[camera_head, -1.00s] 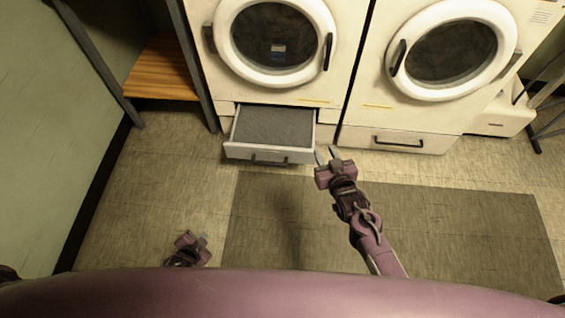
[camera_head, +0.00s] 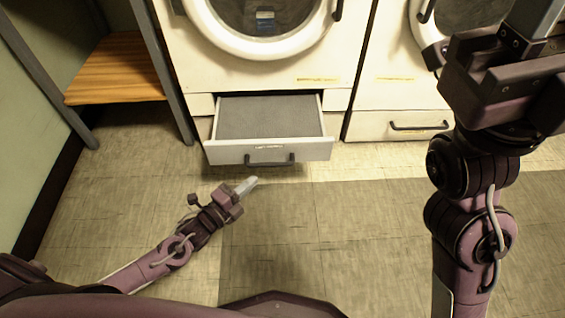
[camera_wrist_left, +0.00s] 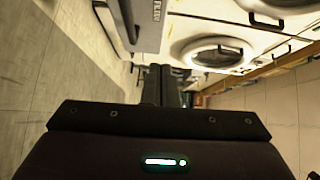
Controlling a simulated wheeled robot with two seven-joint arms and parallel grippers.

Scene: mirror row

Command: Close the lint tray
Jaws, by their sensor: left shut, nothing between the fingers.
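The lint tray (camera_head: 268,152) is a drawer with a pale front, a dark bar handle and a grey mesh top. It stands pulled out below the left machine. In the left wrist view its labelled front (camera_wrist_left: 152,40) shows on edge at the upper left. My left gripper (camera_head: 250,185) is shut and empty, in front of the tray and below its front, apart from it in the head view. Its closed fingers (camera_wrist_left: 163,88) also show in the left wrist view. My right gripper (camera_head: 537,18) is large at the upper right; its fingertips are cut off by the frame.
The left machine (camera_head: 250,80) has a round door above the tray. The right machine (camera_head: 395,92) has a shut lower drawer (camera_head: 395,126). A wooden shelf (camera_head: 115,68) with metal legs stands at left. A dark mat (camera_head: 350,225) lies on open floor.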

